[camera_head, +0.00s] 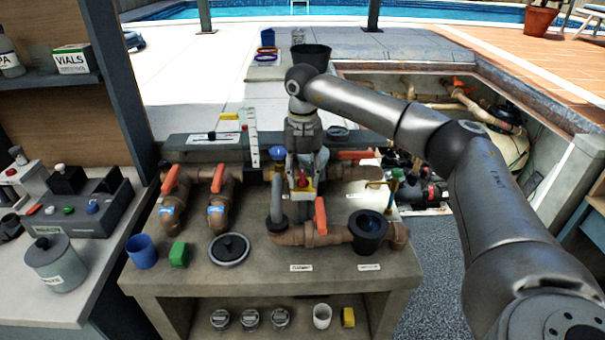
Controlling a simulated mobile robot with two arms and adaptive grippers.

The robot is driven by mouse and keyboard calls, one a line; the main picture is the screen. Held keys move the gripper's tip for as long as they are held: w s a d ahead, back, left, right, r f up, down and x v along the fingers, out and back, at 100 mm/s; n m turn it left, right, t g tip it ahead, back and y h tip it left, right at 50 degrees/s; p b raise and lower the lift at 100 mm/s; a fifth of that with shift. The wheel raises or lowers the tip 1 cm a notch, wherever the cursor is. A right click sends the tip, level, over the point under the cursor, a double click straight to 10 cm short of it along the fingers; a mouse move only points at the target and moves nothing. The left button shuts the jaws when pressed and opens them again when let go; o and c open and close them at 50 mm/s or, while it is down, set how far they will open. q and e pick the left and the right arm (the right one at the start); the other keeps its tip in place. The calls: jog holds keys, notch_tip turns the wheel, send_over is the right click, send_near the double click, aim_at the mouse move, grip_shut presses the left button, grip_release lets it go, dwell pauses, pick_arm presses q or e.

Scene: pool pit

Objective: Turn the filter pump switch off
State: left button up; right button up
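My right arm comes in from the right, and its gripper (303,186) points down over the middle of the pipework bench. A small red and yellow part (303,182), which may be the filter pump switch, shows between the gripper's fingers. The fingers sit to either side of it. I cannot tell whether they touch it. The gripper hides most of this part and what is behind it, so its setting cannot be read. My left gripper is not in view.
Brown pipes with orange-red valve handles (320,214) run close around the gripper. A pit with pumps lies behind right.

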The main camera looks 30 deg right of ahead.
jog(key=shift+s+f, duration=0.15)
jog(key=shift+f, duration=0.35)
jog(key=c, duration=0.5)
grip_shut()
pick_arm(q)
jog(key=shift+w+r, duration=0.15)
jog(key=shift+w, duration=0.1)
